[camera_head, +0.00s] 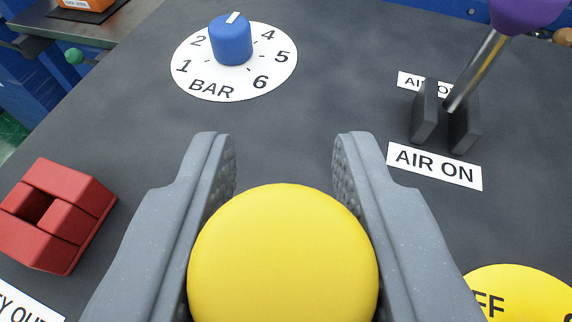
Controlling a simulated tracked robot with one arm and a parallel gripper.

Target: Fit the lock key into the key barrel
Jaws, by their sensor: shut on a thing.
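My gripper (281,152) is shut on a yellow round-topped thing (283,252), which looks like the head of the lock key. It sits between the two grey fingers, and its lower part is hidden. A yellow disc (535,297) marked "FF" is cut off at the bottom right, to the right of my gripper. No key barrel can be made out on its visible part. A red block (58,214) with a square hole stands at the left, beside a partly cut-off label (25,303) reading "Y OUT".
A blue knob (230,40) stands on a white numbered BAR dial (209,83) at the back. A lever (476,70) with a purple handle rises between dark brackets at the right, near an AIR ON label (434,166). The dark panel ahead of the fingertips is clear.

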